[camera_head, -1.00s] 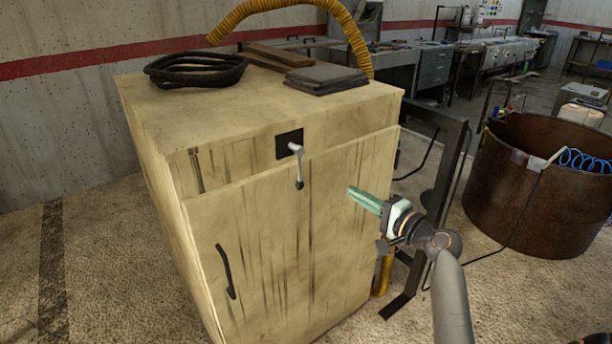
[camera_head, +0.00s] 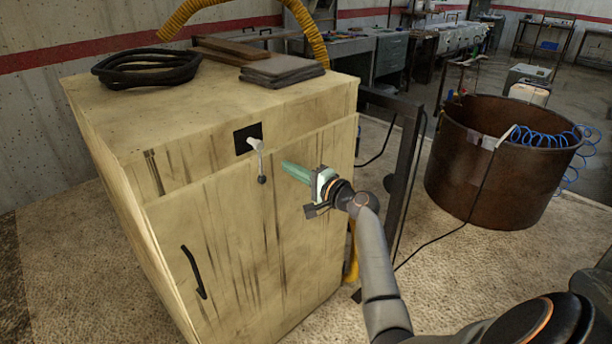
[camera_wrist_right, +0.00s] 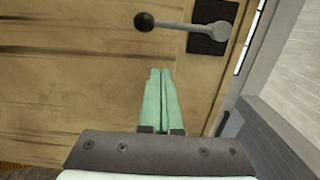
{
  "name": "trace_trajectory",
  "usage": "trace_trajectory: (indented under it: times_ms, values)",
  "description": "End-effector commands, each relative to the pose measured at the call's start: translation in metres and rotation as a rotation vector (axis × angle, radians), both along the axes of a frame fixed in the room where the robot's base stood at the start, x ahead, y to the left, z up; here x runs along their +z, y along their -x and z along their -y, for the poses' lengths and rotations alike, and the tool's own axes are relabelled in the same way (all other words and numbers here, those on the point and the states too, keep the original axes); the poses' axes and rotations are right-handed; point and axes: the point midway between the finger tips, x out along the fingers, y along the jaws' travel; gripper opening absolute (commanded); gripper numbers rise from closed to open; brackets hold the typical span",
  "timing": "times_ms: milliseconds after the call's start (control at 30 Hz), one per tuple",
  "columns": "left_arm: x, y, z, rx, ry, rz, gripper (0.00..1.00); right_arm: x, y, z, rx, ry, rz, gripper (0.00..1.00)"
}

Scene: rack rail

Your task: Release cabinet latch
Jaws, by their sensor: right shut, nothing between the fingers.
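The pale wooden cabinet (camera_head: 235,225) stands in the middle left, its front door (camera_head: 225,245) appearing flush or slightly proud. The latch (camera_head: 259,160) is a metal lever with a dark ball end, hanging down from a black plate (camera_head: 241,140) above the door. My right gripper (camera_head: 284,166) has green fingers, shut and empty, just right of the lever and apart from it. In the right wrist view, the closed fingertips (camera_wrist_right: 160,72) point toward the cabinet front, below the lever (camera_wrist_right: 180,25) and its ball (camera_wrist_right: 145,21). My left gripper is not in view.
A black handle (camera_head: 194,272) is on the door's left. A dark metal frame (camera_head: 402,170) and a rusty drum (camera_head: 500,165) stand to the right.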

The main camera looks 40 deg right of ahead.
Motion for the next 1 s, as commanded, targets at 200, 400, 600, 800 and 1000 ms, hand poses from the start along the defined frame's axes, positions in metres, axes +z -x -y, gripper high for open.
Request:
trace_trajectory:
  times_ms: [200, 400, 600, 800, 1000]
  values:
    - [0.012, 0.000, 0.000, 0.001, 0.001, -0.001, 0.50, 0.002, -0.010, -0.028, 0.001, -0.003, 0.000, 0.00]
    - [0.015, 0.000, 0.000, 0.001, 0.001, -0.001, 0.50, 0.001, -0.011, -0.040, 0.000, 0.000, 0.000, 0.00]
    - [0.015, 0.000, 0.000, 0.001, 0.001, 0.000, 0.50, 0.000, -0.011, -0.041, 0.000, 0.001, 0.000, 0.00]
    - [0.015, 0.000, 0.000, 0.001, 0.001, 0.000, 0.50, 0.000, -0.011, -0.041, 0.000, -0.002, 0.000, 0.00]
    - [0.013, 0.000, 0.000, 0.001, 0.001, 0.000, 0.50, 0.000, -0.019, -0.042, 0.000, -0.037, -0.002, 0.00]
